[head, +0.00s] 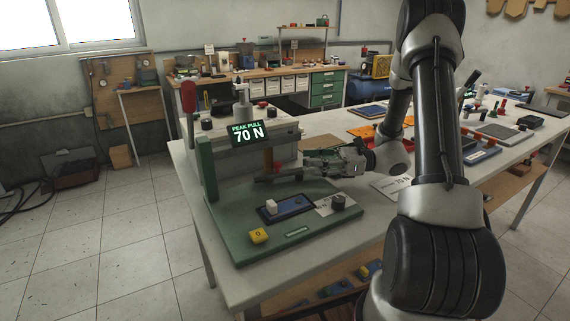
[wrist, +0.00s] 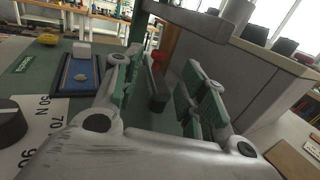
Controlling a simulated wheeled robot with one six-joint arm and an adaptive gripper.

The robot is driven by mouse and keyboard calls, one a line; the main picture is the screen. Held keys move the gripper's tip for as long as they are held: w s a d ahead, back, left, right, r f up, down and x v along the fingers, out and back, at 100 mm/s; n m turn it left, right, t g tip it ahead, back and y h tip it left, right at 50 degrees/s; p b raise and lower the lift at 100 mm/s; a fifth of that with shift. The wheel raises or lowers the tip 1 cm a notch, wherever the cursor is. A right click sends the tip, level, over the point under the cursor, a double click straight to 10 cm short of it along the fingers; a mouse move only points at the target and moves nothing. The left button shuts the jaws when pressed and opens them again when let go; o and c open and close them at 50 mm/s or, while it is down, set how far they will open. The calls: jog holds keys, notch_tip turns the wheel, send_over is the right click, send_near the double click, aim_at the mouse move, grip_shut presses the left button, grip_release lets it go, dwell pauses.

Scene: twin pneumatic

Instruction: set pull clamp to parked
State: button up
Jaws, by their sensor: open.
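The pull tester is a green stand (head: 207,172) on a green base plate (head: 335,223), with a display (head: 248,133) reading PEAK PULL 70 N. A lever with a red handle (head: 188,97) stands upright at its left. I cannot tell for certain which part is the pull clamp. My gripper (head: 292,168) reaches in from the right, low over the plate. In the wrist view my gripper (wrist: 168,82) is open, its green pads apart. A dark bar end (wrist: 157,92) shows between the fingers; I cannot tell whether it touches them. A red part (wrist: 158,57) lies beyond it.
The plate carries a blue slide panel (head: 290,207) with a white block (head: 271,207), a yellow block (head: 258,236) and a black knob (head: 338,202) beside a printed scale. A white card (head: 390,187) lies right of the plate. The grey housing (wrist: 225,80) stands close beside my gripper.

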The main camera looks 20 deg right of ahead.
aim_at(285, 172)
jog(key=x, duration=0.8)
grip_shut()
